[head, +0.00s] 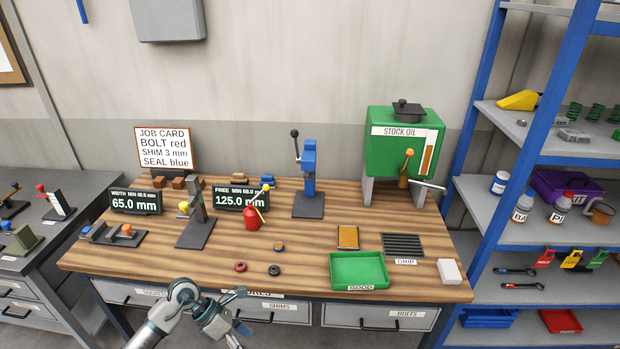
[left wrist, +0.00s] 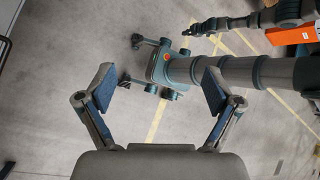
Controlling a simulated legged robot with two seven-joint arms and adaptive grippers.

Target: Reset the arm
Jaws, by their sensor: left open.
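My left gripper (head: 236,316) shows in the head view just in front of the workbench's front edge, below the tabletop near the drawers. It holds nothing. In the left wrist view my left gripper (left wrist: 158,92) has its two fingers spread wide with blue pads facing each other. Between and beyond them are the grey floor and parts of my own body. My right gripper cannot be made out for certain in either view.
The wooden workbench (head: 320,262) carries a green tray (head: 358,270), a red oil can (head: 252,217), a blue press (head: 308,170) and a green stock oil tank (head: 402,145). Blue shelving (head: 540,235) stands right, a grey side bench (head: 75,190) left. An orange box (left wrist: 290,36) is at upper right.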

